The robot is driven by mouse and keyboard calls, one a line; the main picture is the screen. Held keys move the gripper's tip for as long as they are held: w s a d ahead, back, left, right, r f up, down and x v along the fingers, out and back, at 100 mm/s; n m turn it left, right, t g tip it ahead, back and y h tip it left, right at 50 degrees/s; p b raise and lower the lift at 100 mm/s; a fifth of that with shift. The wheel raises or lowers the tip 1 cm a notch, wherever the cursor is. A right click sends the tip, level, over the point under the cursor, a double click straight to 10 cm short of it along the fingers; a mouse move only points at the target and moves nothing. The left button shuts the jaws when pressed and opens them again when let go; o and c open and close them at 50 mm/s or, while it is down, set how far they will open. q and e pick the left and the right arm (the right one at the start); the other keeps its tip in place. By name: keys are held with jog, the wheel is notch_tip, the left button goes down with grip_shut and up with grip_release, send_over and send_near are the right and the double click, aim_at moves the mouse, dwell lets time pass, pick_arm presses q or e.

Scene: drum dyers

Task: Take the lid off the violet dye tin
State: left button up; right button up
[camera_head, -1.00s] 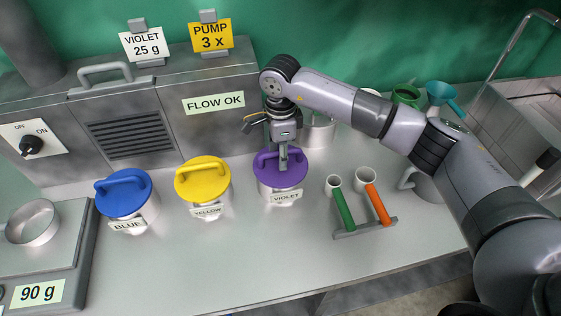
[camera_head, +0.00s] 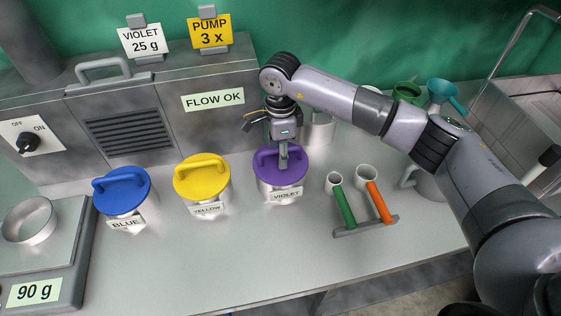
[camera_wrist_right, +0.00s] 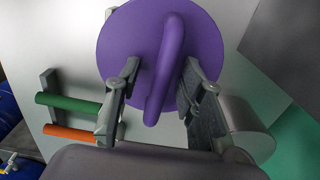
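The violet dye tin (camera_head: 268,190) is a pale tin with a purple lid (camera_head: 297,163) and a "VIOLET" label, standing upright on the bench. The lid is on the tin and has an arched purple handle. It also shows in the right wrist view (camera_wrist_right: 120,40). My right gripper (camera_head: 283,163) is down at the lid from above. In the right wrist view its fingers (camera_wrist_right: 160,68) are apart, one on each side of the handle (camera_wrist_right: 168,60), with a visible gap on the left side. My left gripper is not in view.
A yellow-lidded tin (camera_head: 203,176) and a blue-lidded tin (camera_head: 122,192) stand to the left. A rack (camera_head: 366,226) with green-handled and orange-handled scoops stands to the right. A scale (camera_head: 50,262) reads 90 g. The front bench is clear.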

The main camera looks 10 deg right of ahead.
jog(key=shift+c, duration=0.2)
grip_shut()
dwell(0.4)
